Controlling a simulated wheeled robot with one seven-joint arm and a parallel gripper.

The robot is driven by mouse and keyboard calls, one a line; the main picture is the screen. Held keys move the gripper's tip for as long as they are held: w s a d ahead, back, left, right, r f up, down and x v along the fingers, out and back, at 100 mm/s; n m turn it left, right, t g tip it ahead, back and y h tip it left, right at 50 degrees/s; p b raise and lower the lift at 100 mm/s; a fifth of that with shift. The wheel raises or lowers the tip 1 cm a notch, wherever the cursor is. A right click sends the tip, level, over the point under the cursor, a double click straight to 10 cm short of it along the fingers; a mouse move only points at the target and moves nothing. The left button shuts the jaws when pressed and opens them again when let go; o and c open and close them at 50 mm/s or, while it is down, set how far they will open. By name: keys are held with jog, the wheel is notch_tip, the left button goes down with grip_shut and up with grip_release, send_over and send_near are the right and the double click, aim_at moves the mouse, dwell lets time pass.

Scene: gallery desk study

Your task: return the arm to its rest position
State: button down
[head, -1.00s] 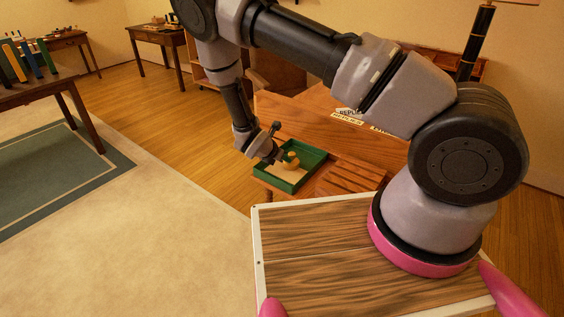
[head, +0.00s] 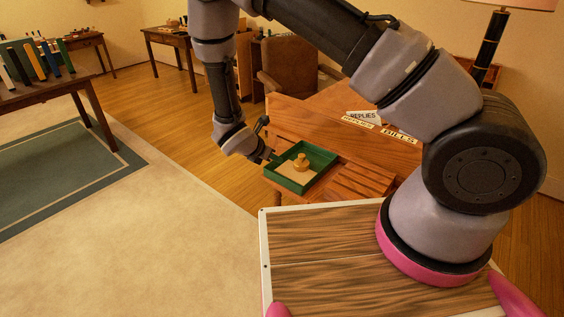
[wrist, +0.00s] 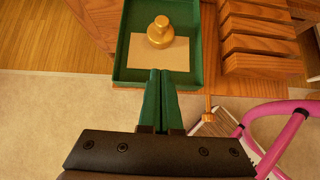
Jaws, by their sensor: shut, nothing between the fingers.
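My gripper (wrist: 158,100) is shut and empty in the wrist view, its green fingertips together just short of the green tray's near wall. In the head view my gripper (head: 268,154) hangs at the left of the tray, and its fingers are small there. The arm is bent, raised over my base and reaching out to the desk. The green tray (head: 326,160) holds a brass knobbed object (head: 301,163) standing on a pale card (head: 291,174). The wrist view shows the brass object (wrist: 160,32) upright on the card (wrist: 175,56).
The wooden desk (head: 310,125) carries slatted racks (head: 362,182) right of the tray and signs (head: 400,137) reading "REPLIES" and "BILLS". A brown chair (head: 290,68) stands behind. A table with books (head: 50,93) is at left. Open carpet (head: 150,220) lies left of my base.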

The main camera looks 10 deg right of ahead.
jog(key=shift+s+a+r, duration=0.15)
jog(key=shift+r, duration=0.05)
jog(key=s+d+r+m+g+y, duration=0.1)
jog(key=d+r+m, duration=0.4)
jog(key=r, duration=0.4)
jog(key=s+d+r+m+g+y, duration=0.1)
jog(key=d+r+m, duration=0.4)
jog(key=r, duration=0.4)
jog(key=s+d+r+m+g+y, duration=0.1)
jog(key=d+r+m+g, duration=0.15)
jog(key=r+m, duration=0.55)
jog(key=s+d+r+m+t+y, duration=0.2)
jog(key=s+d+r+m, duration=0.1)
jog(key=s+r+m, duration=0.3)
jog(key=s+d+r+m+t+y, duration=0.3)
jog(key=s+r+m, duration=0.4)
jog(key=r, duration=0.6)
jog(key=shift+s+d, duration=0.25)
jog(key=shift+s, duration=1.1)
jog(key=shift+t, duration=0.25)
